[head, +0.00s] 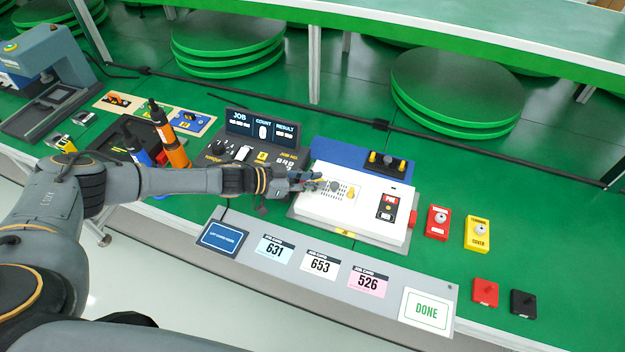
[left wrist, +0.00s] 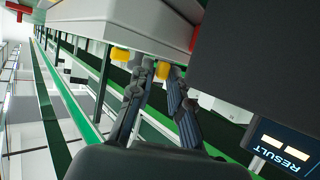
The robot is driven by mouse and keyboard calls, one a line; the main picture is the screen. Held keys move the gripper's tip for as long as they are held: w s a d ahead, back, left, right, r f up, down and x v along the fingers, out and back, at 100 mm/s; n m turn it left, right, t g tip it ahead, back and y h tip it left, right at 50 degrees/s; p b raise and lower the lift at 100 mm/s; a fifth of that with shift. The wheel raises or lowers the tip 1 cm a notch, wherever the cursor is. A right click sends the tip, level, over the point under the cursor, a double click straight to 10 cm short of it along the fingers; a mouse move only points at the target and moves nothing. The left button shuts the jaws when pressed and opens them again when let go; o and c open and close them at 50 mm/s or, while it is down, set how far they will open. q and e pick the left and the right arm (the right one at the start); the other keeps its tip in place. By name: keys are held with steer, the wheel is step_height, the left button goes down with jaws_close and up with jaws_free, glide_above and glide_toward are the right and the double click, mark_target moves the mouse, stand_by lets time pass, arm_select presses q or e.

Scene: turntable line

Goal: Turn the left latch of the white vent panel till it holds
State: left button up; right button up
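The white vent panel (head: 380,217) is the top of a white box on the green bench, with a slotted grille in its left part. A small yellow piece (head: 351,192) stands right of the grille. My left gripper (head: 318,182) reaches in from the left over the panel's left part and hides what is beneath it. In the left wrist view its two fingertips (left wrist: 161,72) are on either side of a yellow knob (left wrist: 162,70); I cannot tell whether they press on it. Another yellow knob (left wrist: 120,53) is just left of them. My right gripper is not in view.
A dark console (head: 262,135) with displays stands close behind the left arm. An orange bottle-like tool (head: 172,147) stands near the forearm. A grey card strip (head: 392,301) lies in front. Red (head: 437,222) and yellow (head: 478,233) button boxes stand to the right.

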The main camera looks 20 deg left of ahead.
arm_select(q)
steer(key=shift+s+a, duration=0.1)
steer(key=shift+a, duration=0.1)
steer(key=v, duration=1.1)
steer(key=shift+s+r, duration=0.15)
steer(key=shift+r, duration=0.15)
steer(key=shift+o, duration=0.4)
steer(key=shift+a, duration=0.1)
